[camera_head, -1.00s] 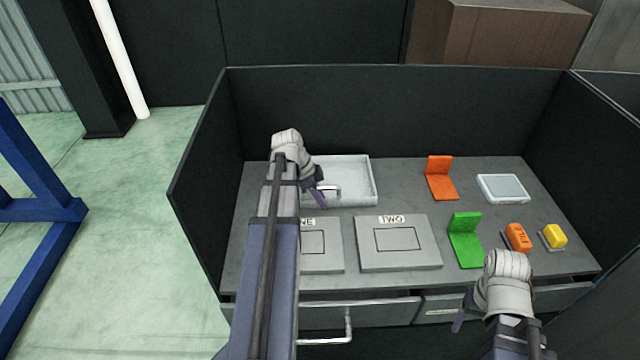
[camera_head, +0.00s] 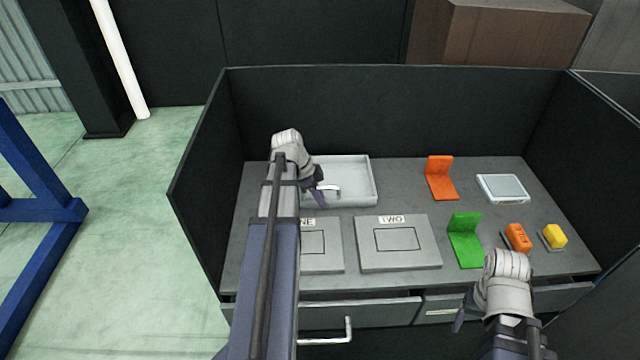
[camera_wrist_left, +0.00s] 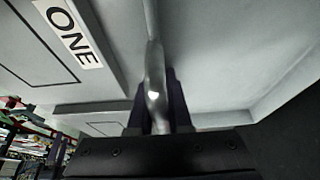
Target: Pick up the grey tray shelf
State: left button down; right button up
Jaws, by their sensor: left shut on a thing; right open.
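The light grey tray shelf (camera_head: 355,178) is a shallow open box with a raised rim. It is at the back left of the desk in the head view. My left arm hides the tray's left side. I cannot tell whether the tray is lifted off the desk. My right gripper (camera_head: 460,320) is open and empty at the desk's front right edge.
Plates marked ONE (camera_head: 318,258) and TWO (camera_head: 397,255) lie in front of the tray. Orange (camera_head: 440,180) and green (camera_head: 464,240) brackets, a pale flat box (camera_head: 502,187) and small orange (camera_head: 518,237) and yellow (camera_head: 555,236) blocks are on the right. Dark panels (camera_head: 400,110) enclose the desk.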

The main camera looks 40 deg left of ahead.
pick_arm(q)
jog(key=shift+r, duration=0.1)
dwell(0.3)
notch_tip(320, 180, up, 10)
jog(key=p, duration=1)
